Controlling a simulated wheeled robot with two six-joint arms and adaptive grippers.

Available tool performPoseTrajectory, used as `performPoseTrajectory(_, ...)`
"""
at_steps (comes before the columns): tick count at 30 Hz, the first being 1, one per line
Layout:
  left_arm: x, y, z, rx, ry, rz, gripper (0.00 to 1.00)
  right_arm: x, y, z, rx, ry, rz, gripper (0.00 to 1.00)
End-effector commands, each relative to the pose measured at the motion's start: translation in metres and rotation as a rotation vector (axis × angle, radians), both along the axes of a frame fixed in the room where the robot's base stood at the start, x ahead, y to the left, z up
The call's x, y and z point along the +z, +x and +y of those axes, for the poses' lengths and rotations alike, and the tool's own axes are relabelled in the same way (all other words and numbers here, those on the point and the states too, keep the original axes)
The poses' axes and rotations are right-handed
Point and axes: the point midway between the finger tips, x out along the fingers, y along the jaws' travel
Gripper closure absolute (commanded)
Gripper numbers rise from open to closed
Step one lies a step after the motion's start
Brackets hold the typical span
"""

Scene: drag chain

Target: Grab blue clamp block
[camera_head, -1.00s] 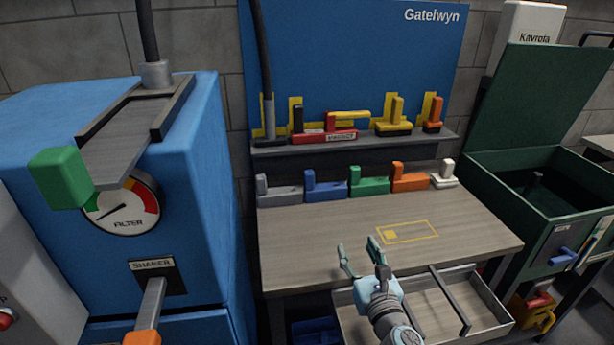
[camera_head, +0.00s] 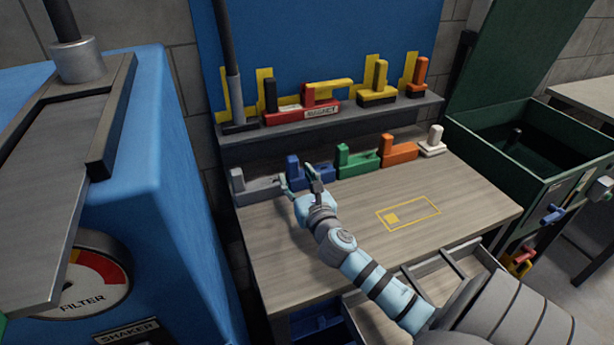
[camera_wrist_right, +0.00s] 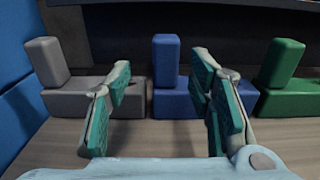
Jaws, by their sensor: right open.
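The blue clamp block (camera_head: 296,168) stands on the workbench in a row of L-shaped blocks, between the grey one and the green one. In the right wrist view the blue clamp block (camera_wrist_right: 166,75) shows its upright post between my fingers, a little beyond them. My right gripper (camera_head: 299,181) is open and in front of the block, with its fingers pointing at it and partly hiding its base. In the right wrist view the open right gripper (camera_wrist_right: 160,95) has nothing between its pads. My left gripper is not in view.
A grey block (camera_head: 255,187) stands left of the blue one and a green block (camera_head: 357,160) right of it. Orange (camera_head: 399,150) and white (camera_head: 433,142) blocks follow. A shelf (camera_head: 335,121) with tools runs behind. The right bench top is clear around a yellow outline (camera_head: 408,213).

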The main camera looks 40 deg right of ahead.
Motion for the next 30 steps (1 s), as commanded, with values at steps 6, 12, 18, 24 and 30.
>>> performPoseTrajectory(6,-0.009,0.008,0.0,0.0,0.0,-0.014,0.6,-0.002,0.029,-0.017,0.0,0.0,-0.002,0.52)
performPoseTrajectory(12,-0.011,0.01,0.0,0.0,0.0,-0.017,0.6,-0.001,0.052,-0.025,0.002,0.0,0.001,0.52)
performPoseTrajectory(18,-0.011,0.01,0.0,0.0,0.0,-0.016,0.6,-0.001,0.052,-0.025,0.003,-0.001,0.001,0.58)
performPoseTrajectory(24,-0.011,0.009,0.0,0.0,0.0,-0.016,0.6,-0.001,0.052,-0.025,0.003,-0.001,0.001,0.9)
performPoseTrajectory(30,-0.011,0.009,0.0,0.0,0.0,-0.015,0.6,0.0,0.052,-0.025,0.003,-0.001,0.0,1.0)
